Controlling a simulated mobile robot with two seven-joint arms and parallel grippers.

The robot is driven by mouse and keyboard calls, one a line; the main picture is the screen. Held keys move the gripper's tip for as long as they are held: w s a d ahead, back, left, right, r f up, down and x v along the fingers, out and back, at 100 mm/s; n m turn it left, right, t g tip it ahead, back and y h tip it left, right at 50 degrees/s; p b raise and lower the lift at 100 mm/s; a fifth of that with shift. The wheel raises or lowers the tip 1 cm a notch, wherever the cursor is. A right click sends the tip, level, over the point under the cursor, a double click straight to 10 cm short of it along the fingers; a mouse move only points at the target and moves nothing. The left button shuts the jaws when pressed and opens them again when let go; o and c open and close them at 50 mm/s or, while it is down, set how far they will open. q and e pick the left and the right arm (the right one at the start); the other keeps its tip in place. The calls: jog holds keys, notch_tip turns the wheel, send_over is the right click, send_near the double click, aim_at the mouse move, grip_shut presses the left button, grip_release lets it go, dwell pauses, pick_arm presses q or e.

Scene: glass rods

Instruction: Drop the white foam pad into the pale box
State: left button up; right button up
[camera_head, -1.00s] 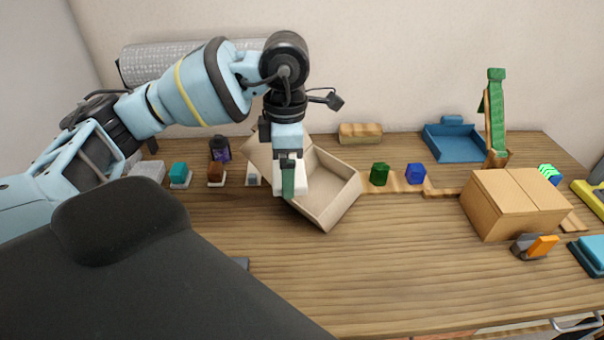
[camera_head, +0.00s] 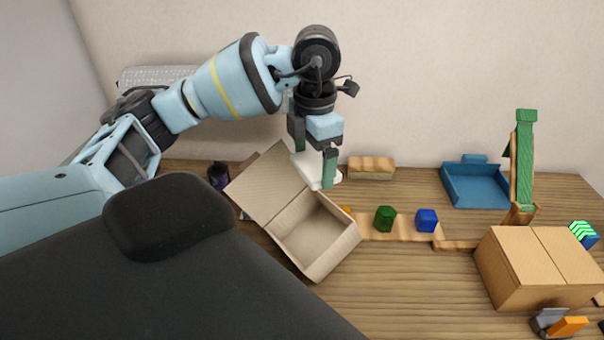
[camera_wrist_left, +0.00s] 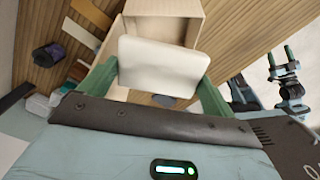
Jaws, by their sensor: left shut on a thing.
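My left gripper (camera_head: 314,166) is shut on the white foam pad (camera_head: 310,172), which is held in the air, tilted, at the far edge of the pale box. In the left wrist view the pad (camera_wrist_left: 162,66) sits between the two green fingers and covers part of the box (camera_wrist_left: 180,14) behind it. The pale box (camera_head: 318,268) stands open on the table, with a raised flap at its left; its visible inside looks empty. My right gripper (camera_wrist_left: 281,58) shows small at the right of the left wrist view, its fingers apart with nothing seen between them.
A green block (camera_head: 385,218) and a blue block (camera_head: 427,220) stand right of the box. A closed cardboard box (camera_head: 535,268), a blue tray (camera_head: 474,187) and a green upright piece (camera_head: 524,160) are farther right. A wooden block (camera_head: 371,168) lies behind. Bare table shows at front.

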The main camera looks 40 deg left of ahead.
pick_arm(q)
notch_tip(320, 180, down, 4)
jog(key=shift+r+b, duration=0.25)
jog(key=shift+b, duration=0.15)
notch_tip(320, 180, down, 2)
jog(key=shift+b, duration=0.45)
pick_arm(e)
jog(key=shift+s+a+f, duration=0.25)
jog(key=shift+s+f, duration=0.4)
jog(key=shift+f, duration=0.3)
pick_arm(q)
jog(key=o, duration=0.7)
pick_arm(e)
jog(key=shift+g, duration=0.3)
pick_arm(q)
notch_tip(320, 180, up, 8)
jog(key=shift+f, duration=0.1)
pick_arm(e)
jog(key=shift+d, duration=0.1)
pick_arm(q)
jog(key=shift+d, duration=0.1)
